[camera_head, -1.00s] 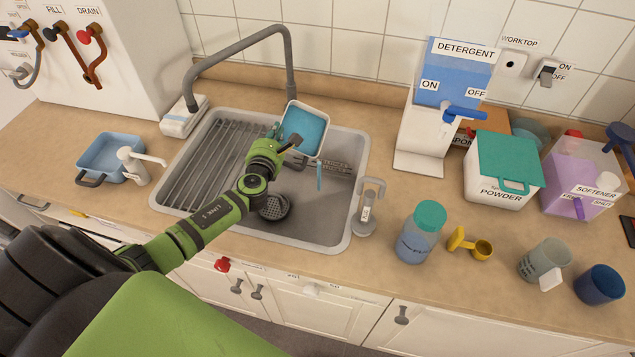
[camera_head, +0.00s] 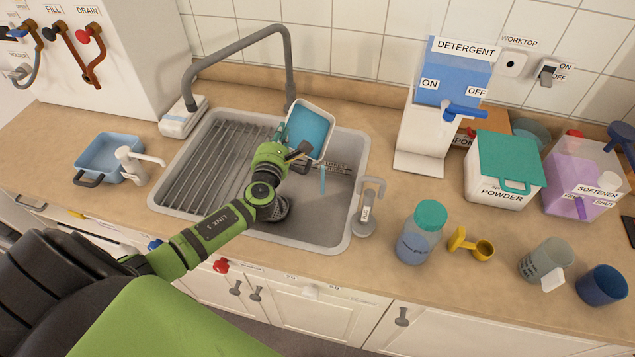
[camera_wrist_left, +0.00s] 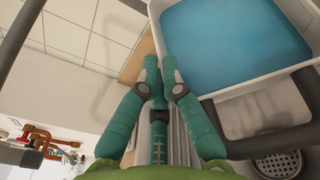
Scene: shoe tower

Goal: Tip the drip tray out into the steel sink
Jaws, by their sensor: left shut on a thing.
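The white drip tray (camera_head: 330,141), holding blue liquid (camera_head: 308,131), is tilted over the steel sink (camera_head: 335,205). My left gripper (camera_head: 281,132) is shut on the tray at its left side. A thin blue stream (camera_head: 323,181) hangs below the tray's lower edge, above the sink. In the left wrist view the teal fingers (camera_wrist_left: 162,80) meet at the rim of the tray (camera_wrist_left: 225,88), and blue liquid still covers its floor. The exact grip point is partly hidden. My right gripper is out of view.
A grey faucet (camera_head: 240,45) arches behind the tray. A ribbed drainer (camera_head: 205,165) fills the sink's left side. A light blue pan (camera_head: 110,150) and a white pump (camera_head: 135,165) stand to the left. A detergent dispenser (camera_head: 425,140) and a blue bottle (camera_head: 415,240) stand to the right.

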